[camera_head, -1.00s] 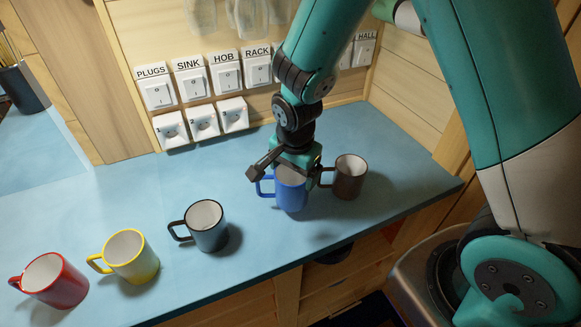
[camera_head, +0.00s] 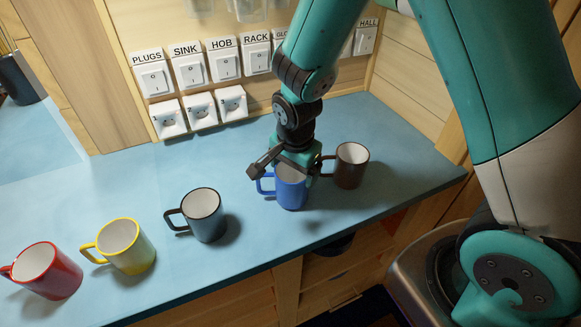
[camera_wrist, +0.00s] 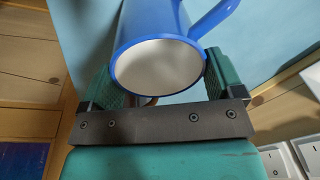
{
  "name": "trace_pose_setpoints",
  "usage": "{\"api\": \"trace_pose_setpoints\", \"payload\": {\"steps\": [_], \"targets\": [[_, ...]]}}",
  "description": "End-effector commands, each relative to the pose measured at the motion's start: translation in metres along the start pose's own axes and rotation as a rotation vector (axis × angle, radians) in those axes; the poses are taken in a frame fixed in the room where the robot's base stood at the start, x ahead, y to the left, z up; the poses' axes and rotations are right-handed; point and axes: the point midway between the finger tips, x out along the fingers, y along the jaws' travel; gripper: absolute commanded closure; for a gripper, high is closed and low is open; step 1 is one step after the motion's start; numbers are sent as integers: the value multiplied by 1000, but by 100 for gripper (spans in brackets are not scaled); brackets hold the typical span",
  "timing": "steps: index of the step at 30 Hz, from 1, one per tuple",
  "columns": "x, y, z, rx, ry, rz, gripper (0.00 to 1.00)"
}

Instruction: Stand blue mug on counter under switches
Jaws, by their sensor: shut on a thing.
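The blue mug (camera_head: 291,190) is upright at the right part of the blue counter (camera_head: 150,190), its handle to the left. My gripper (camera_head: 293,165) comes down on it from above and is shut on it. In the wrist view the blue mug (camera_wrist: 158,62) sits between both green fingers of my gripper (camera_wrist: 158,80), with its white inside facing the camera. I cannot tell whether its base touches the counter. The row of labelled switches (camera_head: 225,64) is on the wall behind, partly hidden by my arm.
A brown mug (camera_head: 350,166) stands close to the right of the blue mug. A dark grey mug (camera_head: 204,215), a yellow mug (camera_head: 125,246) and a red mug (camera_head: 47,271) stand to the left. Sockets (camera_head: 200,110) sit below the switches. The counter beneath the sockets is clear.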

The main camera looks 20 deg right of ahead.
Motion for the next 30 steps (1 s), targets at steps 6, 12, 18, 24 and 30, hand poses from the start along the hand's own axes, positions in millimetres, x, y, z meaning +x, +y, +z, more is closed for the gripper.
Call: {"api": "trace_pose_setpoints", "payload": {"steps": [6,12,18,24,30], "targets": [[5,0,0,0,0,-1,46],[7,0,1,0,0,-1,6],[8,1,1,0,0,0,0],[-3,-1,1,0,1,-4,0],[-44,-2,1,0,3,-10,0]]}}
